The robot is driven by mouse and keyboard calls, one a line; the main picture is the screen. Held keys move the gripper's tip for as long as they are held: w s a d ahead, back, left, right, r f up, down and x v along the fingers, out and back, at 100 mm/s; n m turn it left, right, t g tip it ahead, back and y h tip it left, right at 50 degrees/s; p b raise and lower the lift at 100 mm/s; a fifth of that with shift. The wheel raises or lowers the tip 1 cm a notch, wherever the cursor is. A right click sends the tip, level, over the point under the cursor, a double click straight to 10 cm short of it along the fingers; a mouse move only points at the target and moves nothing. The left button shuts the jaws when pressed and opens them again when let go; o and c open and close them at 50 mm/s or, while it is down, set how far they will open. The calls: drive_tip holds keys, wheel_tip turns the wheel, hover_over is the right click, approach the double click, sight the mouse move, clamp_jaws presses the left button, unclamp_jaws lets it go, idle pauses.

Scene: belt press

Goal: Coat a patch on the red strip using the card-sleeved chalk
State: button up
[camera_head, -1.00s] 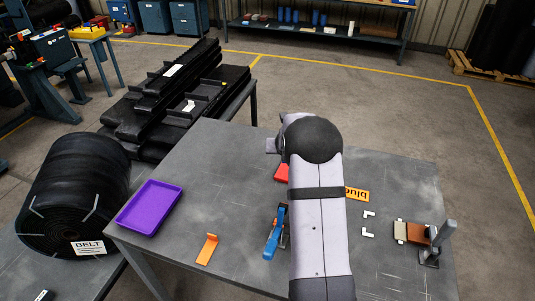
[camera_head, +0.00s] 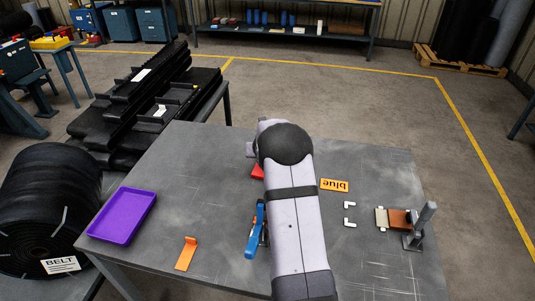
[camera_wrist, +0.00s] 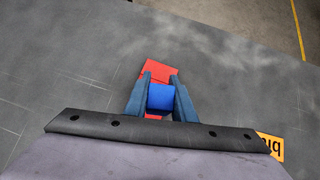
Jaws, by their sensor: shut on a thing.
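In the wrist view my gripper (camera_wrist: 160,84) is shut on a blue block-like piece (camera_wrist: 160,97), seen nearly end-on. It may be the card-sleeved chalk; no separate sleeve or chalk tip can be made out. The red strip (camera_wrist: 156,69) lies beyond and beneath it, partly covered by the fingers. I cannot tell whether the blue piece touches the strip. In the head view only a corner of the red strip (camera_head: 257,172) shows left of my arm, which hides the gripper and held piece.
A blue-handled tool (camera_head: 252,235) stands left of my arm, with an orange bracket (camera_head: 186,253) and purple tray (camera_head: 122,230) further left.

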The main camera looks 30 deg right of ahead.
wheel_tip(320, 180, down, 2)
drive_tip(key=shift+f+b, duration=0.1)
drive_tip(key=shift+b, duration=0.6)
drive_tip(key=shift+f+b, duration=0.75)
drive_tip(key=shift+f, duration=0.05)
drive_tip(key=shift+w+a+r+p, duration=0.2)
drive_tip(key=shift+w+a+p, duration=0.35)
drive_tip(key=shift+p, duration=0.25)
drive_tip(key=w+a+p, duration=0.3)
drive_tip(key=w, duration=0.1)
drive_tip(key=shift+a, duration=0.2)
drive_tip(key=shift+d+f, duration=0.2)
drive_tip(key=shift+f, duration=0.15)
drive_tip(key=shift+s+d+r+b, duration=0.1)
drive_tip(key=shift+s+d+b, duration=0.95)
drive_tip(key=shift+s, duration=0.2)
drive_tip(key=shift+s+d+b, duration=0.95)
drive_tip(key=shift+s+b, duration=0.05)
drive_tip(key=shift+s, duration=0.2)
drive_tip(key=shift+s+d+r, duration=0.2)
drive_tip(key=shift+r, duration=0.05)
wheel_tip(320, 180, up, 2)
drive_tip(key=shift+w+a+r+p, duration=0.1)
drive_tip(key=shift+p, duration=0.7)
wheel_tip(320, 180, up, 6)
drive_tip(key=p, duration=0.6)
drive_tip(key=shift+f, duration=0.2)
